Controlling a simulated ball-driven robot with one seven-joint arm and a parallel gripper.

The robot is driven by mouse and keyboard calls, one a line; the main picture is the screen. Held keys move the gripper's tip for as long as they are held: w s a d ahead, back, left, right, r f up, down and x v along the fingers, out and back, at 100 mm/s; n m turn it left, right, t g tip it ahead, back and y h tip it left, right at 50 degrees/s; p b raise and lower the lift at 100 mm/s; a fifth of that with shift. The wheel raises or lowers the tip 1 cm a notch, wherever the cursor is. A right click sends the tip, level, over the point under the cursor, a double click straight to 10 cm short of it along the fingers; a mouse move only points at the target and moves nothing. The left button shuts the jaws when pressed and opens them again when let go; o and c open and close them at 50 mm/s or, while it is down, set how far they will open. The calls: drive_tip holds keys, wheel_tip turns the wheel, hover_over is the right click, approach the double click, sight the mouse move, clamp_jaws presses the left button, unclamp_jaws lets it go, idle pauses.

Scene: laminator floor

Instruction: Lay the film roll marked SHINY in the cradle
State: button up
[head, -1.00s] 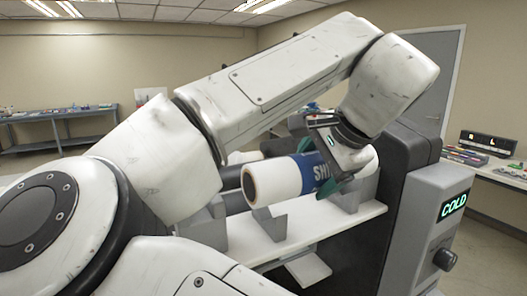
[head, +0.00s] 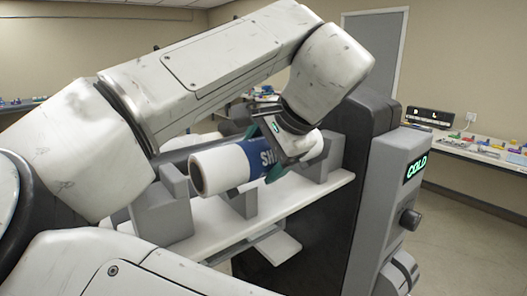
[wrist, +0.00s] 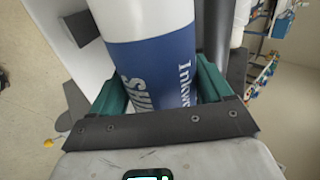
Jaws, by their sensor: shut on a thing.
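The film roll (head: 222,167) is white with a blue band. The band reads "SH" in the head view and "SHI" with "Inkw" in the wrist view (wrist: 150,65); the rest of the lettering is hidden. My gripper (head: 286,160) is shut around the roll, its green fingers (wrist: 165,88) on either side of the band. The cradle has grey notched supports (head: 240,203) on a white shelf.
A dark machine body with a grey control column (head: 385,205) stands right of the shelf, with a lit COLD display (head: 416,167) and a knob (head: 410,219). A larger grey block (head: 163,215) stands at the shelf's left. A cluttered bench (head: 480,152) is at the right wall.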

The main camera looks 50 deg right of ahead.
drive_tip(key=shift+f, duration=0.5)
drive_tip(key=o, duration=1.3)
drive_tip(key=shift+o, duration=0.2)
drive_tip(key=b+v, duration=0.1)
drive_tip(key=v, duration=0.9)
drive_tip(key=shift+s+r+b, duration=0.25)
drive_tip(key=shift+s+b, duration=0.05)
